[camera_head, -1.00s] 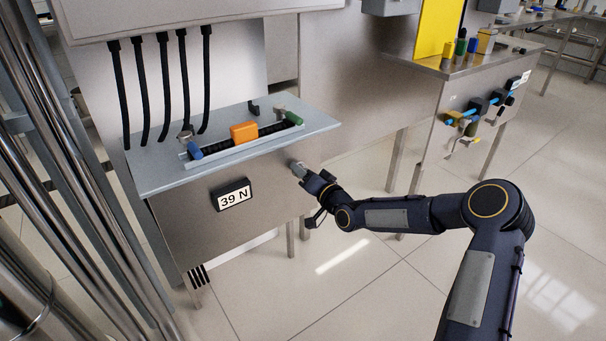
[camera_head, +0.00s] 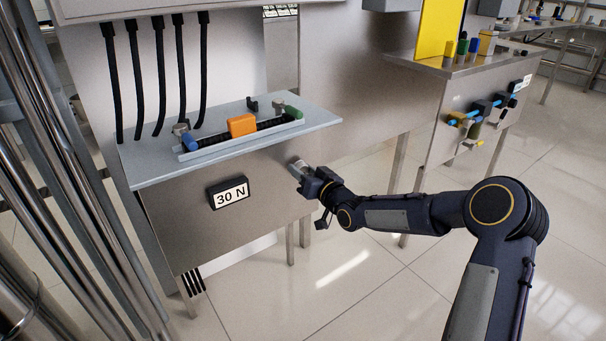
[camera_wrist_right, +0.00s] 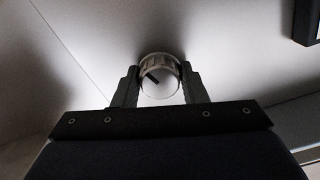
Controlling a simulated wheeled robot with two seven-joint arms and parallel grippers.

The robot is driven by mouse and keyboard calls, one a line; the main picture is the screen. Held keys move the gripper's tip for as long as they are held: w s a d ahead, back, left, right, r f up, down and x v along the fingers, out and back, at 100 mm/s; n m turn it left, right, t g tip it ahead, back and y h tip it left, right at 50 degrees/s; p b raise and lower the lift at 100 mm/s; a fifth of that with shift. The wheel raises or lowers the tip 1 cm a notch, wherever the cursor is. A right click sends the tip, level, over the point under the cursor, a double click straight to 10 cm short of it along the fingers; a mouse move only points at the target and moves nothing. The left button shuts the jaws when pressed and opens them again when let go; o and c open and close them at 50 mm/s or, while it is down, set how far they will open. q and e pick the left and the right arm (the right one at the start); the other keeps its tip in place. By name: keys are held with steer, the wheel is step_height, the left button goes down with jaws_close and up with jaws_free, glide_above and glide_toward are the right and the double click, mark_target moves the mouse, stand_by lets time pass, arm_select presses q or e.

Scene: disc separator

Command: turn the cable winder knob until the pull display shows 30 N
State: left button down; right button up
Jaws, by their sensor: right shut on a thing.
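The pull display (camera_head: 229,193) on the front panel of the bench reads 30 N. The cable winder knob (camera_wrist_right: 160,76) is a round, ribbed metal knob with a dark mark on its face, on the panel to the right of the display. My right gripper (camera_wrist_right: 160,88) is shut on the knob, one finger on each side. In the head view the right gripper (camera_head: 302,171) reaches the panel and the knob is mostly hidden. The display's dark edge (camera_wrist_right: 306,22) shows at the upper right of the wrist view. My left gripper is not in view.
On the bench top (camera_head: 160,172) lies a rail with an orange block (camera_head: 242,125), a blue part (camera_head: 190,141) and a green part (camera_head: 293,112). Black cables (camera_head: 160,80) hang behind it. Another bench (camera_head: 480,85) with blue-handled fittings stands at the right.

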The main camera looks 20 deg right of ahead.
steer(key=shift+f, duration=0.1)
steer(key=o, duration=1)
steer(key=p+v, duration=0.2)
steer(key=v, duration=0.5)
steer(key=shift+s+d, duration=0.1)
steer(key=shift+s, duration=0.3)
